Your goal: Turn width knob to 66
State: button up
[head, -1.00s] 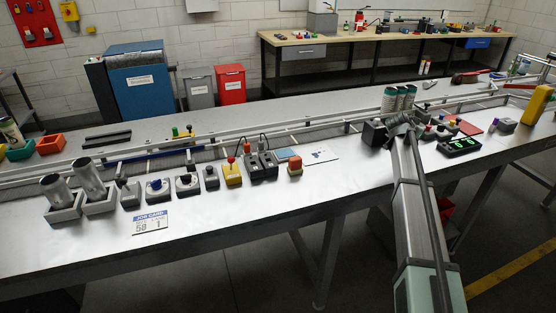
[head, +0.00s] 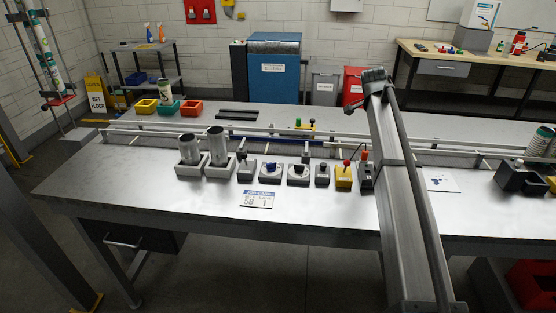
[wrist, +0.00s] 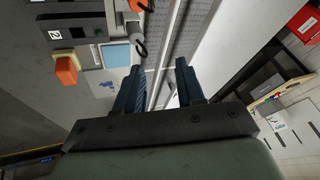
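Two knob boxes stand in the row on the steel bench in the head view: one with a blue knob (head: 268,172) and one with a dark knob (head: 298,172). Their labels are too small to read, so I cannot tell which is the width knob. My gripper (wrist: 160,82) is open and empty in the wrist view, its two dark fingers apart. In the head view my arm end (head: 375,78) is raised, to the right of both knobs and well above the bench. No readout of 66 is visible.
A job card (head: 258,199) lies before the knobs. Two metal cans (head: 217,143) stand in grey holders to their left. A small dark button box (head: 322,174) and a yellow box (head: 343,176) with a red-topped lever stand to the right. A rail (head: 150,129) runs behind.

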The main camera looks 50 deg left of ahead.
jog(key=s+a+r+n+g, duration=0.1)
jog(key=s+a+r+g, duration=0.15)
jog(key=s+a, duration=1)
jog(key=n+g, duration=0.1)
jog(key=g, duration=0.2)
send_over(272, 163)
notch_tip(272, 163, down, 13)
jog(key=shift+a, duration=0.1)
jog(key=shift+c, duration=0.3)
grip_shut()
